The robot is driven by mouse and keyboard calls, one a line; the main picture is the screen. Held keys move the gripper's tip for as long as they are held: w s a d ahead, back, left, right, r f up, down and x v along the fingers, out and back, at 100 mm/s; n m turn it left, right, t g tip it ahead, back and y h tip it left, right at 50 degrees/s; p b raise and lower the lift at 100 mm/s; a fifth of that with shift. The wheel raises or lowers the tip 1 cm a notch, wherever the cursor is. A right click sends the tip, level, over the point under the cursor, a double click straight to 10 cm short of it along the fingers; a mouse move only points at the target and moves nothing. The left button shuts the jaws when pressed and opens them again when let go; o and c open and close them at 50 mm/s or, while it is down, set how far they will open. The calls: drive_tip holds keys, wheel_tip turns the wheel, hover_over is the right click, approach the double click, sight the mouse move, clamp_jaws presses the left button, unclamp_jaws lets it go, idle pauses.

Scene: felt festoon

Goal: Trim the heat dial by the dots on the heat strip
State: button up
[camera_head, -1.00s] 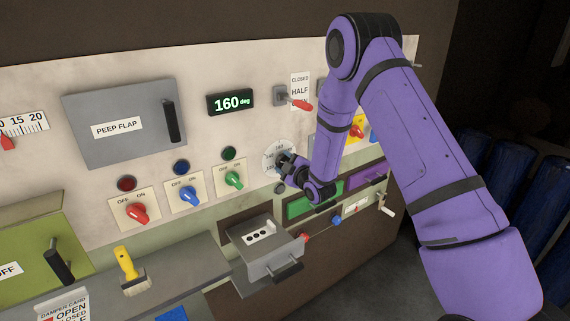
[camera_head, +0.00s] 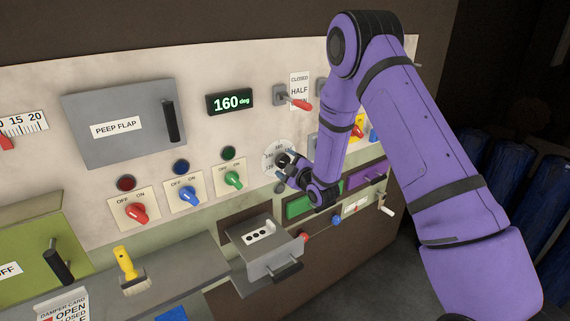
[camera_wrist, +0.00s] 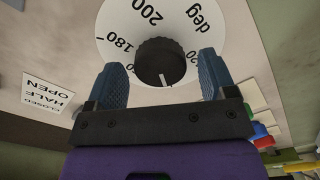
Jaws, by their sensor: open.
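The heat dial's white scale plate (camera_head: 271,158) is on the panel below the readout, partly hidden by my gripper (camera_head: 288,161). In the wrist view the black knob (camera_wrist: 160,60) sits on the white plate (camera_wrist: 125,20), marked 180, 200 and deg, with a white pointer line on the knob's edge. My gripper (camera_wrist: 162,82) is open, with one blue finger on each side of the knob and gaps between. The readout (camera_head: 231,102) shows 160 deg. A white strip with several black dots (camera_head: 259,237) is on the grey drawer; I cannot tell whether it is the heat strip.
Red (camera_head: 136,212), blue (camera_head: 189,195) and green (camera_head: 233,178) OFF/ON switches are left of the dial. A lever (camera_head: 296,102) beside a CLOSED/HALF label is above it. The grey drawer (camera_head: 275,259) juts out below. A yellow brush (camera_head: 127,266) is on the ledge.

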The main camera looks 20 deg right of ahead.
drive_tip(key=v, duration=0.9)
drive_tip(key=shift+s, duration=0.15)
drive_tip(key=shift+r, duration=0.1)
drive_tip(key=s+d+r+m+g+h, duration=0.2)
drive_tip(key=s+r+m+g+h, duration=0.15)
drive_tip(key=r, duration=0.65)
drive_tip(key=s+d+r+m+g+h, duration=0.2)
drive_tip(key=s+r+m, duration=0.25)
drive_tip(key=r, duration=0.55)
drive_tip(key=s+r+m+g, duration=0.2)
drive_tip(key=s, duration=0.8)
drive_tip(key=s+r+m+g, duration=0.2)
drive_tip(key=s+r, duration=0.1)
drive_tip(key=s, duration=0.7)
drive_tip(key=s+r+m+g, duration=0.2)
drive_tip(key=s, duration=0.8)
drive_tip(key=shift+a+r+m, duration=0.35)
drive_tip(key=shift+a+m, duration=0.05)
